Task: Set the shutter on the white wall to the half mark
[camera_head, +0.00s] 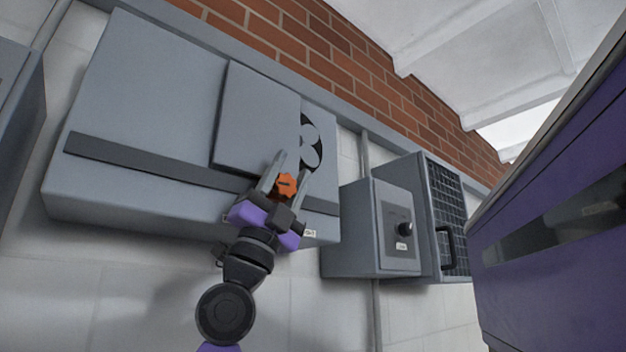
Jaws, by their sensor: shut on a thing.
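The shutter (255,118) is a flat grey plate on the front of a wide grey wall box (150,85). It partly covers a dark round opening with a fan (312,142), whose right part shows. An orange knob (287,186) sits at the lower right of the shutter, over a dark horizontal rail (150,165). My gripper (286,178) reaches up from below and is shut on the orange knob, one finger on each side. A small white label (310,233) shows at the box's lower edge. I cannot read the half mark.
To the right, a grey box with a black knob (404,229) and a caged unit with a black handle (446,248) project from the white wall. A large purple cabinet (550,230) stands at the far right. Another grey box (18,120) is at the left edge.

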